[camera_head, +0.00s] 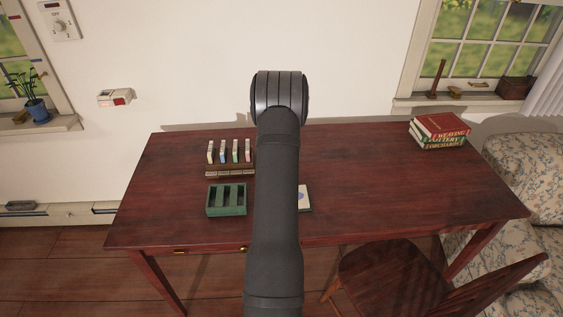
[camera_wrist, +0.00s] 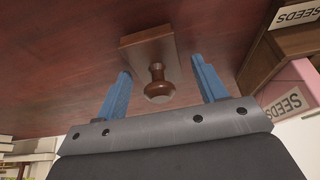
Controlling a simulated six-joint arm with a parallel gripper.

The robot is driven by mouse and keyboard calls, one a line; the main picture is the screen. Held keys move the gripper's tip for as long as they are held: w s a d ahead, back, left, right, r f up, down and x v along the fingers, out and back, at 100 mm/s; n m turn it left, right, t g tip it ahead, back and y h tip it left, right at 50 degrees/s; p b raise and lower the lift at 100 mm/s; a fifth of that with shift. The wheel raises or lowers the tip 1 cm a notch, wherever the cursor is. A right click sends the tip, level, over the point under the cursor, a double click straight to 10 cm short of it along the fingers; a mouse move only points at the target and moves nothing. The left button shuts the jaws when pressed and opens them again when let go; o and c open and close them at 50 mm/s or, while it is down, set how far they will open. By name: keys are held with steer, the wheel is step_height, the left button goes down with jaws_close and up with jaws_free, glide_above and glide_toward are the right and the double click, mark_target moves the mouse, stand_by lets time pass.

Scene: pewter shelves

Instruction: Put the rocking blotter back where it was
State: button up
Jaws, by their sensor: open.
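The rocking blotter appears to be the brown wooden block (camera_wrist: 140,47) with a round turned knob (camera_wrist: 158,90) in the wrist view. It rests on a dark red-brown wooden surface. My gripper (camera_wrist: 160,68) is open, with one blue finger on each side of the knob in the picture. I see gaps between both fingers and the knob, and cannot tell how far along the view the fingertips reach. In the head view, my own arm covers the middle of the desk (camera_head: 390,190), and the gripper and blotter do not show there.
Boxes labelled SEEDS (camera_wrist: 290,103) stand close right of the gripper in the wrist view. In the head view, a green compartmented tray (camera_head: 212,211), a rack with small upright packets (camera_head: 229,170) and a pale card (camera_head: 305,204) flank my arm. Books (camera_head: 438,141) lie far right; right-centre desk is clear.

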steer(key=v, duration=1.2)
steer(key=shift+r, duration=0.2)
steer(key=shift+f, duration=0.1)
steer(key=x, duration=1.2)
steer(key=shift+r, duration=1.05)
